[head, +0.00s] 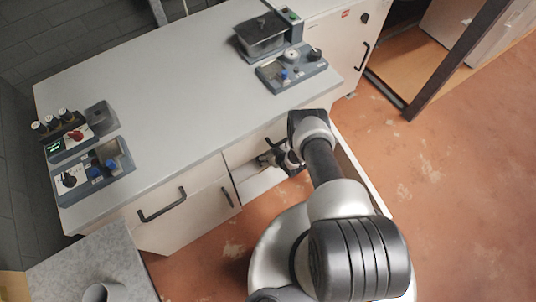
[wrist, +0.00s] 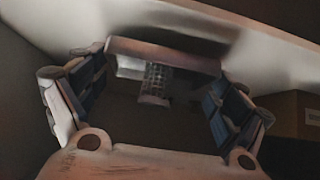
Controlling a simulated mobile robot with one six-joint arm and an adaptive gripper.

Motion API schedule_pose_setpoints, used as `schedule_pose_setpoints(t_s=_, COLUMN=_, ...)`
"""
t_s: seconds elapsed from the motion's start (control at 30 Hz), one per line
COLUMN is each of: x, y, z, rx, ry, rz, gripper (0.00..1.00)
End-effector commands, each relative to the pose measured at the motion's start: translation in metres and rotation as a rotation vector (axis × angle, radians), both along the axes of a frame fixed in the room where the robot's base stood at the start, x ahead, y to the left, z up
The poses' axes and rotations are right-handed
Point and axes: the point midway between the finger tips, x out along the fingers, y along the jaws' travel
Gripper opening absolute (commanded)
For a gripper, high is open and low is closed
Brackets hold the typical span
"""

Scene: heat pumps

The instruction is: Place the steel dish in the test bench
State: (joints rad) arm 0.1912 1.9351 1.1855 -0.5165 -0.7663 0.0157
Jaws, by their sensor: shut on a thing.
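The dish is dim and cannot be made out in the head view. I cannot tell for sure which unit is the test bench; a dark unit with a box-shaped chamber (head: 262,38) stands at the counter's far right.
A blue-grey panel with knobs (head: 290,73) lies before that unit. More knobbed units (head: 95,172) stand at the counter's left end. The middle of the white counter (head: 185,105) is clear. A grey surface with a cup (head: 102,292) is at the lower left.

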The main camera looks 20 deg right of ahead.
Motion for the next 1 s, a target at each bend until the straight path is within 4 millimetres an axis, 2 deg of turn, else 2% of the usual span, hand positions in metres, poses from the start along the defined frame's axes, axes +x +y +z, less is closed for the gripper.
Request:
schedule_pose_setpoints(t_s=0.03, x=0.0, y=0.0, z=-0.009, rx=0.001, ry=-0.002, rz=0.0, gripper=0.57)
schedule_pose_setpoints(t_s=0.13, x=0.001, y=0.0, z=-0.021, rx=0.0, ry=-0.003, rz=0.001, gripper=0.57)
schedule_pose_setpoints(t_s=0.57, x=0.001, y=0.0, z=-0.025, rx=0.0, ry=-0.003, rz=0.001, gripper=0.57)
schedule_pose_setpoints(t_s=0.6, x=0.0, y=0.0, z=-0.025, rx=0.0, ry=-0.001, rz=0.001, gripper=0.93)
schedule_pose_setpoints(t_s=0.7, x=0.0, y=0.0, z=-0.025, rx=0.0, ry=-0.001, rz=0.001, gripper=1.0)
schedule_pose_setpoints(t_s=1.0, x=0.0, y=0.0, z=-0.025, rx=0.0, ry=-0.001, rz=0.001, gripper=1.0)
